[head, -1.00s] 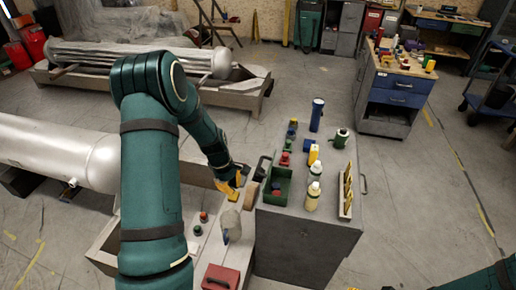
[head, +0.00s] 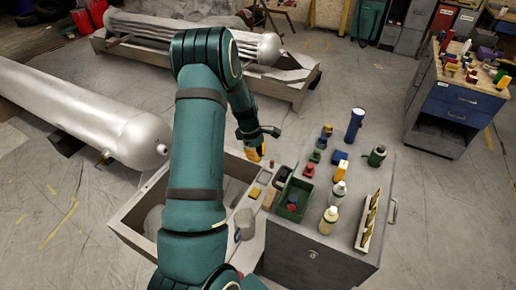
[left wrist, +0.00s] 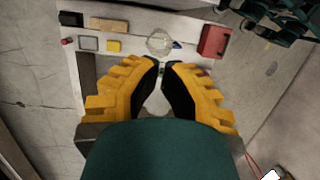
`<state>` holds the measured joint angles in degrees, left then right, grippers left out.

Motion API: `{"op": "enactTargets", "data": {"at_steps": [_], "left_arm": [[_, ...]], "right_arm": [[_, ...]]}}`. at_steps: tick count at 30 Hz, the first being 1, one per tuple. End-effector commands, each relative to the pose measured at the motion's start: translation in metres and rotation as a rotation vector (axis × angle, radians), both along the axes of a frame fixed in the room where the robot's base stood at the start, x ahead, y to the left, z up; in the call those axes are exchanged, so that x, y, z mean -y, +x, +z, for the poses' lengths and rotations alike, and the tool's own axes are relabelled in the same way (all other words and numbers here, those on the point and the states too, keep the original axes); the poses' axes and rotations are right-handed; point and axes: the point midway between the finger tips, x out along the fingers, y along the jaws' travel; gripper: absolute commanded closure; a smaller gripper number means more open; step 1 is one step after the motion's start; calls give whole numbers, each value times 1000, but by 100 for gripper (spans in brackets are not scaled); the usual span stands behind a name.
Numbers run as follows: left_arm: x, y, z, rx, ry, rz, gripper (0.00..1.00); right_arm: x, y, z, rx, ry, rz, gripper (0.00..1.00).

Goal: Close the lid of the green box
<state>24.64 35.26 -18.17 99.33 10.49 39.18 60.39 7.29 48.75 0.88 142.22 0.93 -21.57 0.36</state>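The green box (head: 293,203) stands on the grey cabinet top in the head view. It is open at the top, with a small dark red thing inside. The box is not clearly seen there. My right gripper is not in view.
Bottles (head: 330,220), a blue cylinder (head: 355,124), small colored items and a wooden rack (head: 368,222) crowd the cabinet top (head: 330,255). A pale bench with small items lies left of it. A red box (left wrist: 214,41) shows in the left wrist view.

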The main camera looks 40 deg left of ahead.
Motion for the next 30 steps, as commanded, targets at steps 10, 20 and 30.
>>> {"op": "enactTargets", "data": {"at_steps": [10,20,30], "left_arm": [[27,8,-46,0,-1,-4,100],[48,15,-46,-1,0,-2,100],[48,16,-46,0,1,-1,100]], "right_arm": [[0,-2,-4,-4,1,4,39],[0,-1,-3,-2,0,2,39],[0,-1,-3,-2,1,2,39]]}}
